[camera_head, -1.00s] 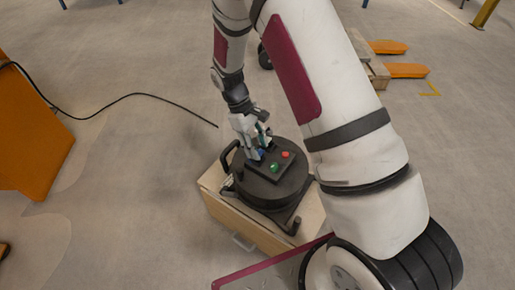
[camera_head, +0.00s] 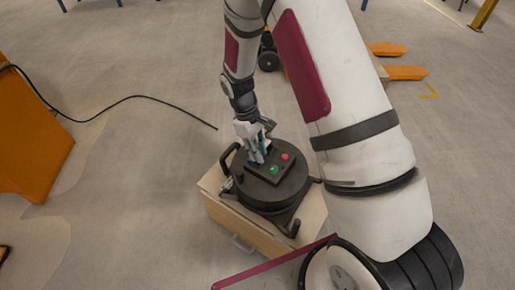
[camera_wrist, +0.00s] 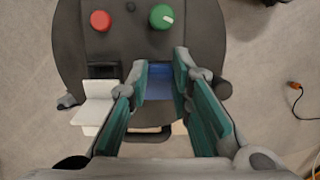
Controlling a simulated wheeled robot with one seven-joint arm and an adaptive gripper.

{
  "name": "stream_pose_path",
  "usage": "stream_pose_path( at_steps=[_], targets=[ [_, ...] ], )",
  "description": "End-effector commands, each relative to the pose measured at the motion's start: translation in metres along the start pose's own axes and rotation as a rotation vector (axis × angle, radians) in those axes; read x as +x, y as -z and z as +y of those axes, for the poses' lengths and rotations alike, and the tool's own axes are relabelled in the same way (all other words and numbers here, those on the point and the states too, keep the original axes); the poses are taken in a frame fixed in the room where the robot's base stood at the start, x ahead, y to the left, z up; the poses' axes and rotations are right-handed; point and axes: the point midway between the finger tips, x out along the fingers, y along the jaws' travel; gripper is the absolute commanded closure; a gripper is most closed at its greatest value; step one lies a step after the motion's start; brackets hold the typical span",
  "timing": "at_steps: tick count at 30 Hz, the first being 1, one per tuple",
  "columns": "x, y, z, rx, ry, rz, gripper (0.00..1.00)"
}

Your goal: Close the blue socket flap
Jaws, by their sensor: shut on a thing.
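A round black unit (camera_head: 292,186) carries a panel with a red button (camera_wrist: 100,20), a green knob (camera_wrist: 162,17) and sockets. The blue socket flap (camera_wrist: 158,85) lies between my fingers in the wrist view. How far it is tilted is hard to tell. My gripper (camera_wrist: 163,72) is shut on the flap, with a green-padded finger on each side. In the head view my gripper (camera_head: 258,156) reaches down to the left part of the panel and mostly hides the flap.
A pale flap (camera_wrist: 97,108) stands open left of the blue one, below a dark socket. The unit has black handles (camera_head: 228,158) and rests on a wooden box (camera_head: 240,220). A black cable (camera_head: 105,112) lies on the floor at left. An orange object (camera_head: 30,145) stands far left.

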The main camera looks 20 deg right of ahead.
Motion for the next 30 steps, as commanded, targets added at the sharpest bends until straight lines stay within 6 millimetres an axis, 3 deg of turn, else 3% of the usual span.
stream_pose_path(
  at_steps=[15,28,29,30],
  targets=[
    [0.018,-0.012,0.0,0.004,0.002,0.331,1.0],
    [0.018,-0.011,0.0,0.0,0.0,0.36,1.0],
    [0.018,-0.011,0.0,0.0,0.0,0.36,0.76],
    [0.018,-0.011,0.0,0.0,0.0,0.36,0.67]
  ],
)
